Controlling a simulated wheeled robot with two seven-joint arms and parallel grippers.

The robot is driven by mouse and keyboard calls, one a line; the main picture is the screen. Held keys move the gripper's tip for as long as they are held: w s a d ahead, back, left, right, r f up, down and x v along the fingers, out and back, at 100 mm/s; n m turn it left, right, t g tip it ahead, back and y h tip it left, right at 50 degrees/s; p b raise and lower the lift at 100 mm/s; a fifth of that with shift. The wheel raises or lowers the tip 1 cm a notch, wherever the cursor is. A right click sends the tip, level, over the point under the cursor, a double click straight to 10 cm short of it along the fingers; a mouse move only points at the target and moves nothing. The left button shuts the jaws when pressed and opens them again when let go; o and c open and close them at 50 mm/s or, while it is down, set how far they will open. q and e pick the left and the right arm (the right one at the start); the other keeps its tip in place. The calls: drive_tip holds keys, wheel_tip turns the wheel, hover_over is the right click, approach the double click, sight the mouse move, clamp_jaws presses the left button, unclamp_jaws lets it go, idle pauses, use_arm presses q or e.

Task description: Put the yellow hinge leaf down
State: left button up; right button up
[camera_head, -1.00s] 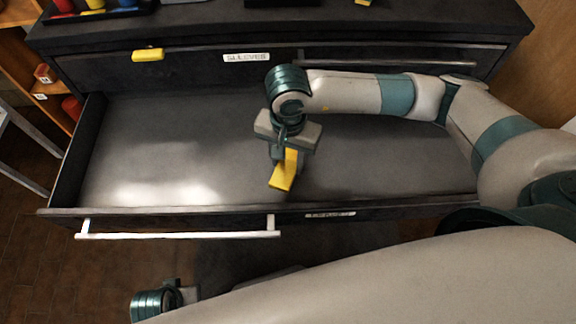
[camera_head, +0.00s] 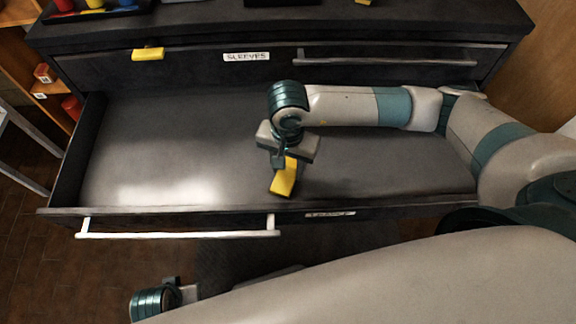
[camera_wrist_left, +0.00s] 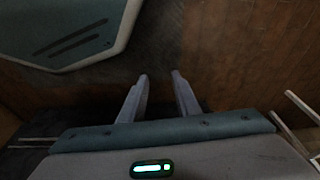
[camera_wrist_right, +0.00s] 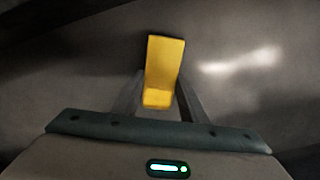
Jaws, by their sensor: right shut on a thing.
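The yellow hinge leaf (camera_head: 285,178) is in my right gripper (camera_head: 281,162), inside the open drawer (camera_head: 150,150). The right wrist view shows the leaf (camera_wrist_right: 164,68) between the two fingers, with its long flat part reaching out past the tips. The right gripper is shut on it and points down at the drawer floor. I cannot tell whether the leaf touches the floor. My left gripper (camera_wrist_left: 160,78) is outside the drawer, low in front of it. Its fingers are apart with nothing between them.
The drawer floor is bare around the leaf. The drawer front has a long pale handle (camera_head: 178,234). A closed drawer above has a label reading SLEEVES (camera_head: 246,57), a yellow piece (camera_head: 147,54) on its face and a dark handle (camera_head: 385,61). Coloured items stand on the cabinet top.

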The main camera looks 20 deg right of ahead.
sight(288, 171)
drive_tip(key=o, duration=1.4)
use_arm(q)
drive_tip(key=shift+s+r, duration=0.2)
drive_tip(key=shift+r, duration=0.1)
drive_tip(key=shift+w+f, duration=0.1)
drive_tip(key=shift+f, duration=0.05)
use_arm(e)
drive_tip(key=shift+r, duration=0.15)
drive_tip(key=shift+r, duration=0.85)
use_arm(q)
drive_tip(key=shift+f, duration=0.15)
use_arm(e)
wheel_tip(288, 171, up, 10)
drive_tip(key=shift+r, duration=0.15)
